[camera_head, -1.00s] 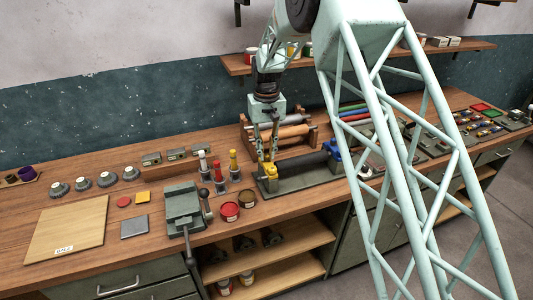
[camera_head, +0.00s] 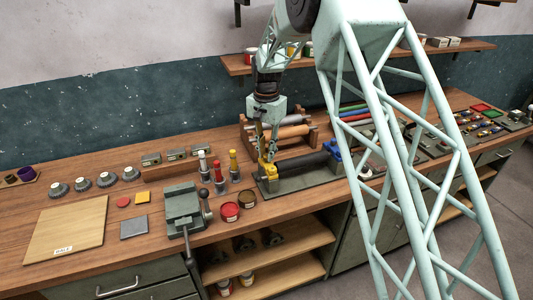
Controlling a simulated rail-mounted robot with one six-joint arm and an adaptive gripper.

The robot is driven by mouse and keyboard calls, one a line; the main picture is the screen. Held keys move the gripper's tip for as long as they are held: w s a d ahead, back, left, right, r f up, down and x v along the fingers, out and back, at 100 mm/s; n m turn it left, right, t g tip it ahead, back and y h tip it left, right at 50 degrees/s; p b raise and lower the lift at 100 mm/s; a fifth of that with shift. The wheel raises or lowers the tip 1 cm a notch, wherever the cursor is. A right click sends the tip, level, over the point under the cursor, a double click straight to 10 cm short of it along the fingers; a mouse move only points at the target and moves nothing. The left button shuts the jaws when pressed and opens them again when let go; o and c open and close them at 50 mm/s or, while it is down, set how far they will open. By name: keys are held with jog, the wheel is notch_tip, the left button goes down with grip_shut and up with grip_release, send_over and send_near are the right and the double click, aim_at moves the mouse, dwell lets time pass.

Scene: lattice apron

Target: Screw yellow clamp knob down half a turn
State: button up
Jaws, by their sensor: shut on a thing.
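The yellow clamp knob (camera_head: 268,169) sits at the left end of a dark clamping fixture (camera_head: 300,181) on the bench. A dark bar lies along the fixture, and a blue clamp knob (camera_head: 333,148) stands at its right end. My gripper (camera_head: 267,156) points down from above at the yellow knob. Its fingers are shut on the knob and partly cover it. The knob's exact turn angle is too small to tell.
A grey vise (camera_head: 183,207) stands left of the fixture, with red, white and yellow-topped handles (camera_head: 233,165) between them. Two round tins (camera_head: 229,211) sit near the front edge. A wooden roller rack (camera_head: 290,132) stands behind the fixture.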

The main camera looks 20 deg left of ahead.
jog(key=m, duration=0.3)
jog(key=shift+m, duration=2.1)
jog(key=o, duration=0.8)
jog(key=shift+o, duration=0.2)
jog(key=shift+r, duration=0.15)
notch_tip(320, 180, up, 12)
